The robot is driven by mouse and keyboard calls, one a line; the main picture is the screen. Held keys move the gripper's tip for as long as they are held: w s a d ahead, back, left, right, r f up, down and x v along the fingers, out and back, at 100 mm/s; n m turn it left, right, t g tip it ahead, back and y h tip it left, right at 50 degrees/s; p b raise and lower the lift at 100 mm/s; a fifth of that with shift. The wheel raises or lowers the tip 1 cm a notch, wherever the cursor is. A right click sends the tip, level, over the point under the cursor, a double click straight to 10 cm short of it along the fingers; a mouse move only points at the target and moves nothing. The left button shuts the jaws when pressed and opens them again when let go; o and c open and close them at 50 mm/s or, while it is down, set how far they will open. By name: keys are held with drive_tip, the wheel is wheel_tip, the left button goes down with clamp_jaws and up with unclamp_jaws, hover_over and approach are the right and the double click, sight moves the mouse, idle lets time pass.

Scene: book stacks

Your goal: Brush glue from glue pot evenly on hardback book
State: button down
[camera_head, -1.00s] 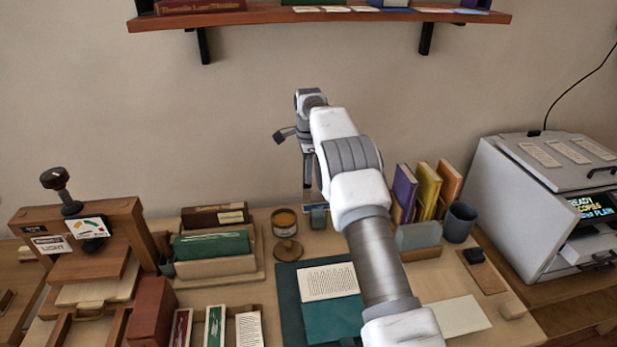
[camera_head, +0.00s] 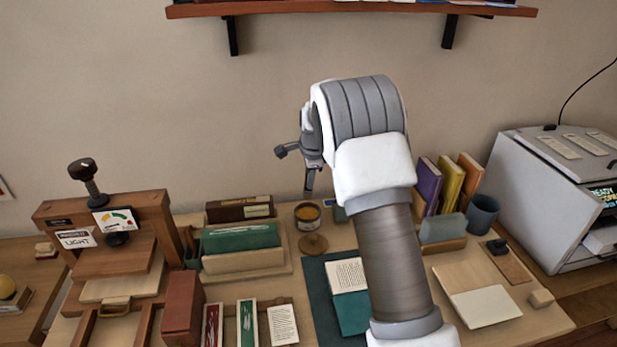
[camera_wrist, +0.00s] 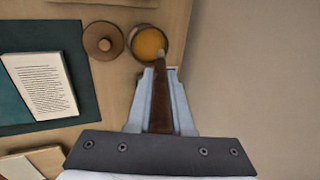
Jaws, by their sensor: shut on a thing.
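My gripper (camera_wrist: 160,95) is shut on a brush (camera_wrist: 160,107) with a brown handle. The brush's far end reaches the near rim of the glue pot (camera_wrist: 149,43), which holds amber glue. I cannot tell if the bristles touch the glue. In the head view my gripper (camera_head: 310,178) is partly hidden by my arm and hangs above the glue pot (camera_head: 307,213). The hardback book (camera_head: 353,312) lies on a dark teal mat (camera_head: 318,290), with a printed page (camera_head: 346,275) showing; my arm covers its right side. The printed page also shows in the wrist view (camera_wrist: 42,85).
A round wooden lid (camera_head: 312,244) sits just in front of the pot. A rack of green boards (camera_head: 240,238) and a wooden press (camera_head: 110,240) stand left. Upright books (camera_head: 450,183), a dark cup (camera_head: 482,214) and a grey machine (camera_head: 550,200) stand right. A shelf (camera_head: 350,9) hangs above.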

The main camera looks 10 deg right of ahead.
drive_tip(key=shift+f+b, duration=1.8)
drive_tip(key=shift+f, duration=1)
drive_tip(key=shift+f, duration=0.55)
drive_tip(key=shift+r, duration=0.1)
drive_tip(key=shift+r+p, duration=2.3)
drive_tip(key=shift+r, duration=1.2)
drive_tip(key=shift+f, duration=0.1)
